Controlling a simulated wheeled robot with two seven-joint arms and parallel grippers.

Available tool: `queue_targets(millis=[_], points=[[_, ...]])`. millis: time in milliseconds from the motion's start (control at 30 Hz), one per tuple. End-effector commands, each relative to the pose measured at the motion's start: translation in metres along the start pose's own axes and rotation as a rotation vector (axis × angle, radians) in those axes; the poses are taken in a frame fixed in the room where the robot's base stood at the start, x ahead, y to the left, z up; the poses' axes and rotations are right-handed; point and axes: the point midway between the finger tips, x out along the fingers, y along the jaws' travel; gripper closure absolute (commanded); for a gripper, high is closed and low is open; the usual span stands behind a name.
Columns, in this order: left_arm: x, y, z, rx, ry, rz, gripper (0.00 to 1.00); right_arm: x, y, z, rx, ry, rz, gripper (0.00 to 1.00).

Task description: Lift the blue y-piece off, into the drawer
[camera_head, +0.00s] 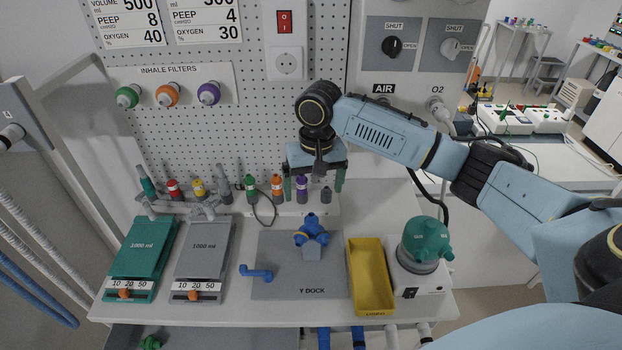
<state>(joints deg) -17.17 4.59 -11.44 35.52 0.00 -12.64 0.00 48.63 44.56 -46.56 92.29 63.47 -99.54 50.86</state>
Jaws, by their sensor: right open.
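The blue y-piece (312,230) sits on a small grey block on the grey Y DOCK mat (280,284). My right gripper (314,186) points down with its two green-tipped fingers apart. It appears above and behind the y-piece in the picture, apart from it, with nothing held; a purple and a grey fitting show behind the fingers. What looks like an open drawer (230,338) shows at the bottom edge below the table front, with a green piece (150,342) at its left; most of it is cut off. My left gripper is not in view.
A blue elbow (257,272) lies on the mat's left. A yellow tray (370,280) and a green-topped humidifier (425,243) stand right of it. Green (145,250) and grey (203,250) bellows units stand left. Coloured fittings line the back. Hoses hang below the front edge.

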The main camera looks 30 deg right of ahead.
Motion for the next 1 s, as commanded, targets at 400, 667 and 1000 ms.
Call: queue_targets(millis=[400, 667, 1000], points=[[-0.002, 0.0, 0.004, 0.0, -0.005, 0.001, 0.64, 0.081, -0.001, 0.001, -0.003, -0.002, 0.001, 0.08], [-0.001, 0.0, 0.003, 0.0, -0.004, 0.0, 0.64, 0.114, -0.001, 0.001, -0.003, 0.0, -0.001, 0.08], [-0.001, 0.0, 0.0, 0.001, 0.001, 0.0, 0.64, 0.122, -0.001, 0.001, -0.005, 0.002, 0.0, 0.08]])
